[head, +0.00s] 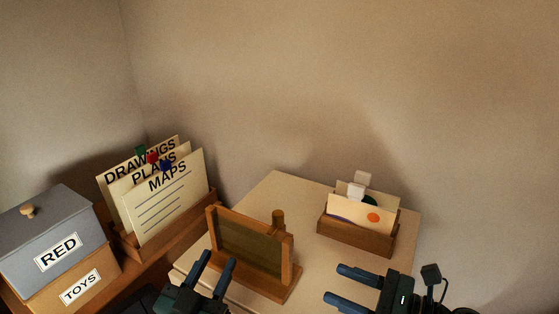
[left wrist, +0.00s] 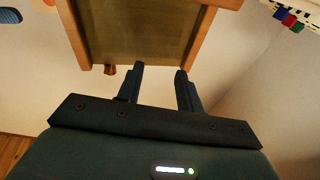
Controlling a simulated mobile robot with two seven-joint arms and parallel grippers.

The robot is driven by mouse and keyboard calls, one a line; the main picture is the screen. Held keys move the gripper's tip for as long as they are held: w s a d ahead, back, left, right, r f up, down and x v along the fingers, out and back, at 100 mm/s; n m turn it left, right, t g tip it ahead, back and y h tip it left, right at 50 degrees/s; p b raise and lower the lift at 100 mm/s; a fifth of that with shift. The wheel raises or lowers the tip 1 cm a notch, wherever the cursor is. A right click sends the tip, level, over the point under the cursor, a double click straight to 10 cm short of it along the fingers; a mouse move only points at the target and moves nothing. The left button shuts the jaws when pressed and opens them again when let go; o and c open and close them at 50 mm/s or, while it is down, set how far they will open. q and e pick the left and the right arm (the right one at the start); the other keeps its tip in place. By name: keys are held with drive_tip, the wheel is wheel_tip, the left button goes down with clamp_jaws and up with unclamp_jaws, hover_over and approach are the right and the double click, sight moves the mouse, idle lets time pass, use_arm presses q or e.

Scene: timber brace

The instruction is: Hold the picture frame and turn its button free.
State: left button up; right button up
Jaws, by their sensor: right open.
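The picture frame (head: 212,232) stands upright on a wooden base on the pale table, with a dark olive panel inside it. A round wooden peg (head: 278,218) rises behind its upper right corner; I cannot tell whether this is the button. My left gripper (head: 218,258) is open just in front of the frame's left part. In the left wrist view the frame (left wrist: 205,40) fills the upper part, and the fingertips reach its edge with nothing clearly between them. A small brown knob (left wrist: 110,69) shows at that edge. My right gripper (head: 333,282) is open and empty, right of the frame.
A wooden card holder (head: 355,236) stands behind to the right. At left are a letter rack (head: 165,232) with labelled sheets, a grey RED box (head: 45,235) and a TOYS box (head: 85,285). The tabletop (head: 285,190) behind the frame is clear.

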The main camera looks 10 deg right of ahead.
sight(292, 265)
use_arm(q)
drive_tip(key=w+d+r+m+g+h, duration=0.1)
drive_tip(key=d+r+m+g+h, duration=0.3)
drive_tip(key=r+m+h, duration=0.5)
drive_tip(key=w+d+r+m+g+h, duration=0.1)
drive_tip(key=d+r+m+g+h, duration=0.2)
drive_tip(key=d+r+m+h, duration=0.55)
drive_tip(key=s+d+r+m+g+y, duration=0.1)
drive_tip(key=s+d+m+g+y, duration=0.45)
drive_tip(key=m+g, duration=0.6)
drive_tip(key=s+d+r+m+g+y, duration=0.1)
drive_tip(key=s+d+m+g+y, duration=0.4)
drive_tip(key=m+g, duration=0.6)
drive_tip(key=w+a+f+m+t+y, duration=0.3)
drive_tip(key=w+f+m+t+y, duration=0.3)
drive_tip(key=y, duration=0.4)
use_arm(e)
drive_tip(key=shift+a, duration=0.15)
use_arm(q)
drive_tip(key=w+a+r+n+t+y, duration=0.1)
drive_tip(key=w+a+r+t+y, duration=0.4)
drive_tip(key=w+a, duration=0.2)
drive_tip(key=shift+a+r+y, duration=0.3)
drive_tip(key=shift+a+r, duration=0.05)
drive_tip(key=shift+a, duration=0.15)
use_arm(e)
drive_tip(key=x, duration=1.3)
drive_tip(key=shift+c, duration=0.2)
